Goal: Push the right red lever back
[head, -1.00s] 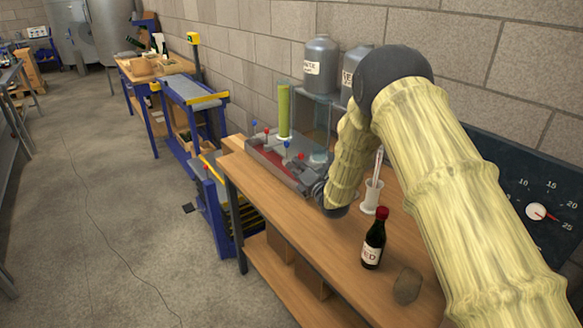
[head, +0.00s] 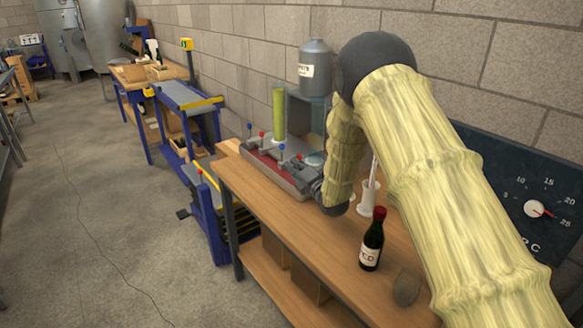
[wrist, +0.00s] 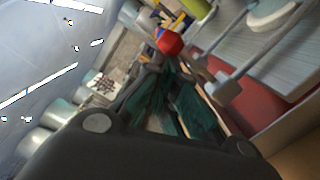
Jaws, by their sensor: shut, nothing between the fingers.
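The lever unit (head: 262,169), a grey case with a red top, stands on the wooden bench along the wall. It has levers with red and blue knobs. The right red lever knob (head: 298,156) is at the end nearest my gripper, beside a blue one (head: 281,146). The other red knob (head: 262,133) is farther left. My gripper (head: 307,185) is low at the near right end of the unit, fingers shut and empty. In the wrist view a red knob (wrist: 168,42) shows just beyond the dark fingers; contact cannot be told.
A green-filled cylinder (head: 279,110) and a grey canister (head: 314,68) stand behind the unit. A dark bottle with a red cap (head: 372,240), a white stand (head: 368,197) and a brownish lump (head: 406,288) are on the bench, right of my gripper.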

